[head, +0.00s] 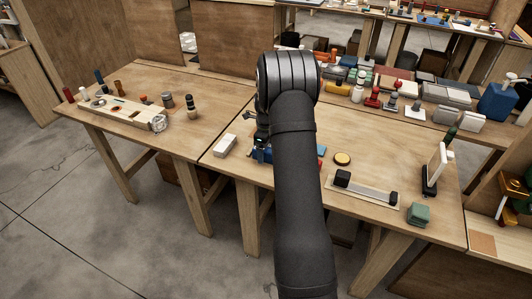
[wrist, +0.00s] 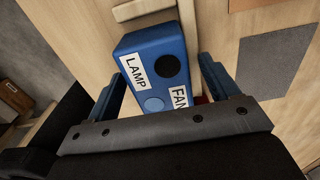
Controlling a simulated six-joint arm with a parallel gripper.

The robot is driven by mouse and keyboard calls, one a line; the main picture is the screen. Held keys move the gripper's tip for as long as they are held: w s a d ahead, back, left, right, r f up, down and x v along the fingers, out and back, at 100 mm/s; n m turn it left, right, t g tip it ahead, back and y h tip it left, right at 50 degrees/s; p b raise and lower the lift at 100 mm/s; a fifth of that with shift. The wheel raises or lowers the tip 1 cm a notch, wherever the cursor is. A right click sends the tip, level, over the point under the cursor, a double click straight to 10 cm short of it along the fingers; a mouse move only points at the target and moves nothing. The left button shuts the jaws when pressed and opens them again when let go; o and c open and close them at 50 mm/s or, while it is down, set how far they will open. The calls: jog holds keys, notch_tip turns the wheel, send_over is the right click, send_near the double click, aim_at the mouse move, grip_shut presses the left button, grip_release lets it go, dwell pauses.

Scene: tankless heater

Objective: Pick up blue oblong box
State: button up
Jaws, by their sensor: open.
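The blue oblong box (wrist: 150,80) lies on the wooden table in the wrist view. It has white labels reading LAMP and FAN, a dark round knob and a lighter blue round spot. My gripper (wrist: 163,67) is open, with one blue-grey finger on the left of the box and one on the right. The box shows between them, and I cannot tell whether either finger touches it. The gripper's bar hides the box's near end. In the head view my arm covers most of this area, and only a small blue patch (head: 262,155) shows beside it.
In the head view a white block (head: 224,146) lies left of the arm. A small red thing (wrist: 201,99) sits by the right finger.

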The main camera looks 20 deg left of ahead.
jog(key=c, duration=1.3)
jog(key=shift+r, duration=0.1)
jog(key=shift+r, duration=0.5)
jog(key=r, duration=0.2)
jog(key=d+r, duration=0.1)
jog(key=shift+r, duration=0.35)
jog(key=d+r, duration=0.2)
jog(key=d, duration=0.1)
jog(key=d+r, duration=0.2)
jog(key=d, duration=0.2)
jog(key=d+r, duration=0.2)
jog(key=d, duration=0.1)
jog(key=shift+s+d+r, duration=0.1)
jog(key=shift+s+d, duration=0.1)
jog(key=shift+d, duration=0.15)
